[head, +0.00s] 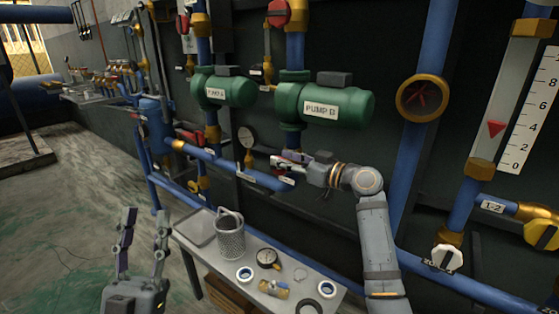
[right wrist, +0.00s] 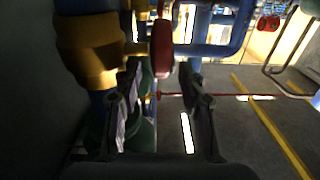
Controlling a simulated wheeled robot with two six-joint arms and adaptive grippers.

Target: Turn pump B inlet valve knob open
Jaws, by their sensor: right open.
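Pump B (head: 338,106) is green and carries a white label in the head view. My right gripper (head: 280,160) is at the blue pipe below it. In the right wrist view a red knob (right wrist: 162,48) shows nearly edge-on between the tips of my right gripper (right wrist: 162,75). The fingers stand apart, with a visible gap on the right; contact on the left cannot be told. In the head view the gripper mostly hides this knob. My left gripper (head: 146,215) is open and empty at lower left, away from the pumps.
Pump A (head: 222,90) is left of pump B, with a red valve handle (head: 190,137) below it. Another red knob (head: 278,13) is above pump B. A bench (head: 325,300) with a wire basket (head: 231,240) and a gauge (head: 267,258) stands below. A brass fitting (right wrist: 88,48) is beside the knob.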

